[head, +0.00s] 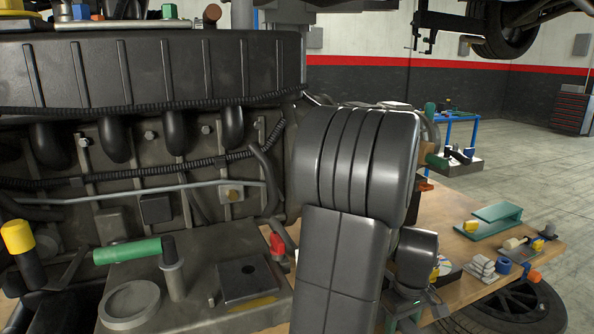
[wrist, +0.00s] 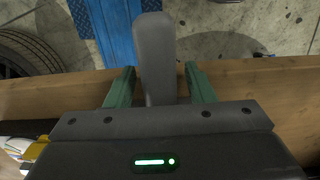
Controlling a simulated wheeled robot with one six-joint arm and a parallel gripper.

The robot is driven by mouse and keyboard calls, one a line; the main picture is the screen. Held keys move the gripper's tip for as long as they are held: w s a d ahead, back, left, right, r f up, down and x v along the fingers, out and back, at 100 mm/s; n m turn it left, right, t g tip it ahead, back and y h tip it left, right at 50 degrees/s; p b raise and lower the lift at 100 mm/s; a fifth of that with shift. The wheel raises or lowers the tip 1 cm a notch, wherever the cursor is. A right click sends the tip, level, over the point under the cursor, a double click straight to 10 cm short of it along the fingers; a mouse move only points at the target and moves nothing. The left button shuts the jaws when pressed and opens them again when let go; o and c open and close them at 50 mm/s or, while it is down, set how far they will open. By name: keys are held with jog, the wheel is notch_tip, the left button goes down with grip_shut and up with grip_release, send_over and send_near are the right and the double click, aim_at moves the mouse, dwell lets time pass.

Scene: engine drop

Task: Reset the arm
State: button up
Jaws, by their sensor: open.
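My gripper (wrist: 160,90) shows in the wrist view with its two green fingers spread apart. A grey bar with a rounded end (wrist: 155,50) shows between the fingers, with a gap on each side; I cannot tell whether it is part of my gripper. The fingers point across the edge of a wooden table (wrist: 260,92). In the head view my dark arm (head: 345,240) stands in the middle of the picture and hides most of the gripper.
A large engine (head: 150,150) fills the left of the head view, close to my arm. The wooden table (head: 455,205) on the right holds a teal bracket (head: 497,217) and small parts. A tyre (head: 515,305) lies below it. Open floor (head: 545,150) lies behind.

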jog(key=shift+r, duration=0.7)
